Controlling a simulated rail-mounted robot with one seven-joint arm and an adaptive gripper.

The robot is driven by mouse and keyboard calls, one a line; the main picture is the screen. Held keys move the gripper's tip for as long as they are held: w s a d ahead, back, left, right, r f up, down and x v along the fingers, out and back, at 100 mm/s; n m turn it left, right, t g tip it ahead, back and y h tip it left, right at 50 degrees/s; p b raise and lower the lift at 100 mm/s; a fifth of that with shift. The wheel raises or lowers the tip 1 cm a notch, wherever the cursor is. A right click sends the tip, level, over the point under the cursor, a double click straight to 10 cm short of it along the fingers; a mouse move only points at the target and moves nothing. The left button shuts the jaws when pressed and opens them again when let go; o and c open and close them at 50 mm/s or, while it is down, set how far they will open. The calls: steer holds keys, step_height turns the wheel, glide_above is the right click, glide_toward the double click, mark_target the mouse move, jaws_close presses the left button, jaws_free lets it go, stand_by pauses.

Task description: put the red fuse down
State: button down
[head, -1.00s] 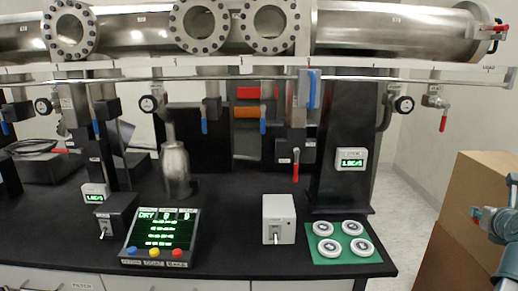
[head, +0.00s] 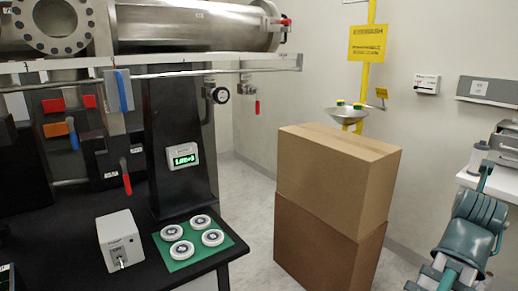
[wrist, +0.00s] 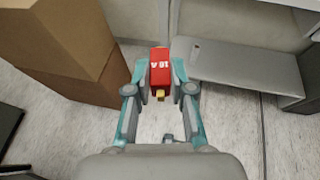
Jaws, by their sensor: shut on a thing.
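The red fuse (wrist: 160,64), a small block marked "10 A" with a yellowish tip, is between the fingers of my gripper (wrist: 160,74) in the wrist view. The gripper is shut on it, with one teal finger on each side. Light floor shows beyond and below the fuse, and no surface touches it there. In the head view my teal arm is at the lower right; the fuse cannot be made out there.
Two stacked cardboard boxes (head: 335,180) stand on the floor between the black bench (head: 75,235) and my arm. A grey box (head: 121,240) and a green mat (head: 222,243) with several white rings are on the bench. A white-topped counter (head: 475,181) is at the right.

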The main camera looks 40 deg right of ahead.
step_height(320, 180, up, 17)
steer(key=s+p, duration=0.2)
steer(key=p, duration=1.4)
steer(key=shift+f+m+g, duration=0.2)
steer(key=shift+m+g, duration=0.1)
steer(key=shift+s+d, duration=0.1)
